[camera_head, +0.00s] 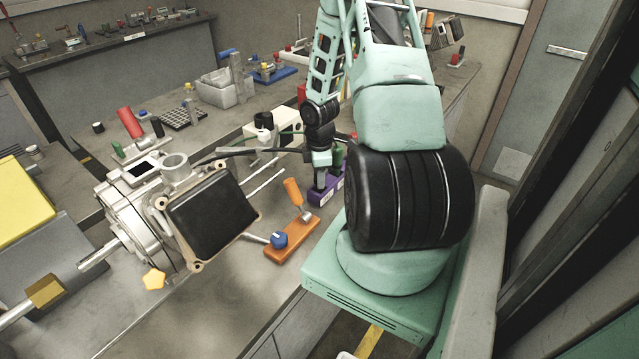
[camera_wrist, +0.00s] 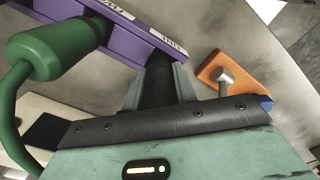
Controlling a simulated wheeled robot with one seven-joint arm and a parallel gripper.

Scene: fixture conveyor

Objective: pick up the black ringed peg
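A black peg (camera_wrist: 158,84) shows in the wrist view between the two fingers of my gripper (camera_wrist: 160,88). The peg stands at the purple block (camera_wrist: 143,42), which has white labels. The fingers lie on both sides of the peg with no clear gap; whether they press on it I cannot tell. Its ring does not show clearly. In the head view my gripper (camera_head: 321,160) is low over the purple block (camera_head: 326,195), and the black peg is hidden behind it. A green peg (camera_head: 337,156) stands beside it in the same block; it looms large in the wrist view (camera_wrist: 48,50).
An orange base (camera_head: 290,240) with an orange-handled lever (camera_head: 293,191) and a blue knob (camera_head: 279,240) lies in front of the block. A metal machine (camera_head: 150,215) with a black box (camera_head: 212,213) stands to the left. A grey bin (camera_head: 222,92) is farther back.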

